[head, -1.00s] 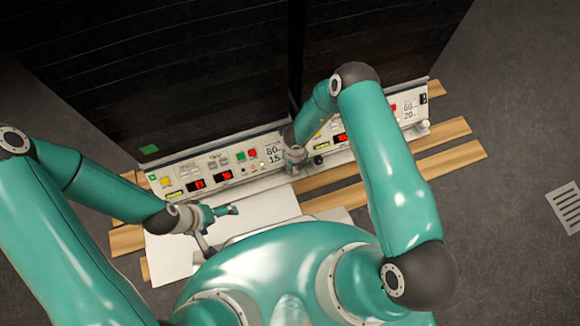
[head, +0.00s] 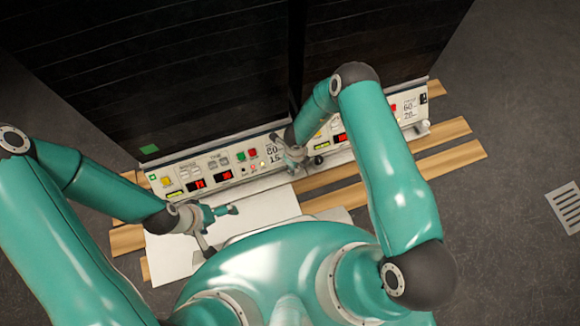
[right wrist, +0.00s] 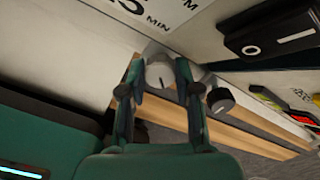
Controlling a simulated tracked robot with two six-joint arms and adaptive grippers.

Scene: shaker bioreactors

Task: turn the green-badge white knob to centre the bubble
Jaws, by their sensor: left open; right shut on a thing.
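In the head view my right gripper (head: 298,160) is at the lower front between the two machines and covers the knob. A green badge (head: 149,149) is on the left machine's dark front. Whether this knob carries a badge cannot be seen. No bubble can be made out. My left gripper (head: 222,230) is open and empty above a white sheet (head: 270,204).
A black knob (right wrist: 220,100) is close beside my right gripper. The left control panel (head: 190,170) has lit red displays and coloured buttons. Another white knob (head: 422,127) is at the right panel's end. Wooden slats (head: 440,160) lie under the machines. A floor grate (head: 567,207) is at right.

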